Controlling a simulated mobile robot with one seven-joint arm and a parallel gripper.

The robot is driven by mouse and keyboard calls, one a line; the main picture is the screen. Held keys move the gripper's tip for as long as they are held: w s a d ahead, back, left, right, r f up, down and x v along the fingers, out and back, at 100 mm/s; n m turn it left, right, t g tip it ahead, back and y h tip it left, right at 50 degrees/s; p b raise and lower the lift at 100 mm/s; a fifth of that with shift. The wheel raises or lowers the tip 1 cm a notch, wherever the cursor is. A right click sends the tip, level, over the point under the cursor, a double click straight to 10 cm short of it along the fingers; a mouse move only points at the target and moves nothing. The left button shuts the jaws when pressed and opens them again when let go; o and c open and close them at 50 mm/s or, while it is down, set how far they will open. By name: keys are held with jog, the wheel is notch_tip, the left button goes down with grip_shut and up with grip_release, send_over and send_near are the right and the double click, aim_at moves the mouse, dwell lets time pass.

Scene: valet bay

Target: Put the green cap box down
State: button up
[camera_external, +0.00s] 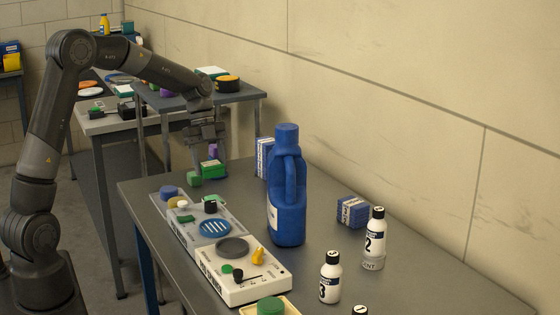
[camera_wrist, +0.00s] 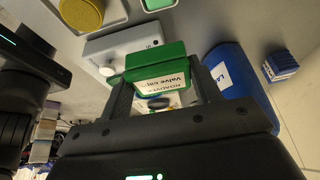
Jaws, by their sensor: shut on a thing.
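The green cap box (camera_wrist: 158,68), with a white label reading "Valve" on its near face, is held between the two fingers of my gripper (camera_wrist: 162,92) in the wrist view. In the external view my gripper (camera_external: 208,155) points down over the far end of the grey table (camera_external: 335,180), with the green box (camera_external: 212,169) at its fingertips. I cannot tell whether the box touches the tabletop. A smaller green block (camera_external: 194,180) is just left of it.
The wall bounds the right side.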

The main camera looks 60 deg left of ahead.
send_over(203, 193)
notch_tip(203, 193, down, 7)
jog(key=shift+d+r, duration=0.1)
jog(key=shift+f, duration=2)
jog(key=shift+f, duration=0.1)
jog(key=o, duration=0.7)
